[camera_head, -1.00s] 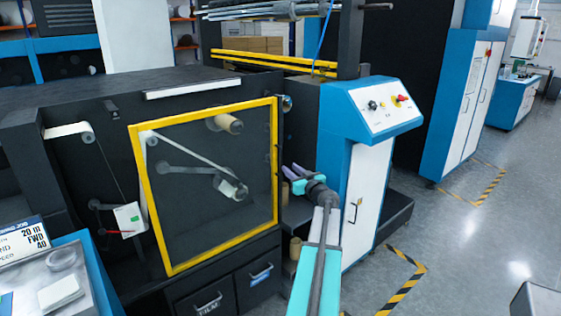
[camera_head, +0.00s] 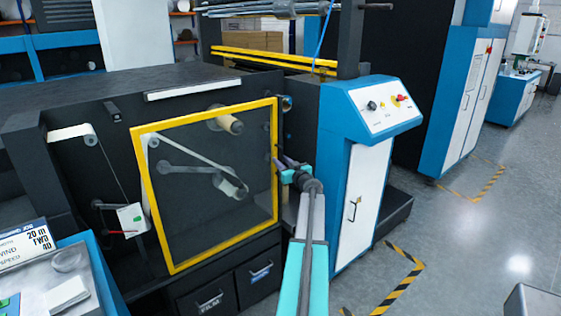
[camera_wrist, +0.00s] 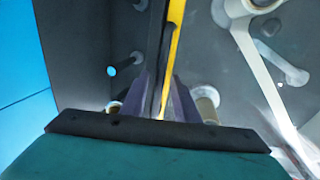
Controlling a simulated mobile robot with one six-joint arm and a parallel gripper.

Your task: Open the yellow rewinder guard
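The yellow rewinder guard (camera_head: 152,205) is a yellow frame around a see-through panel on the front of the dark machine. It looks closed in the head view. My gripper (camera_head: 279,162) is at the guard's right edge, a little above mid-height. In the wrist view the yellow edge of the guard (camera_wrist: 172,42) and a thin dark strip run down between the two fingers of my gripper (camera_wrist: 161,97). The fingers are apart, with gaps visible beside the strip. Whether either finger touches the guard is unclear.
Rolls and a web path show behind the panel. A blue and white control cabinet (camera_head: 362,185) stands close to the right of my arm. Drawers (camera_head: 230,288) lie below the guard. A side table with a display (camera_head: 25,243) is at left. Open floor (camera_head: 470,245) lies at right.

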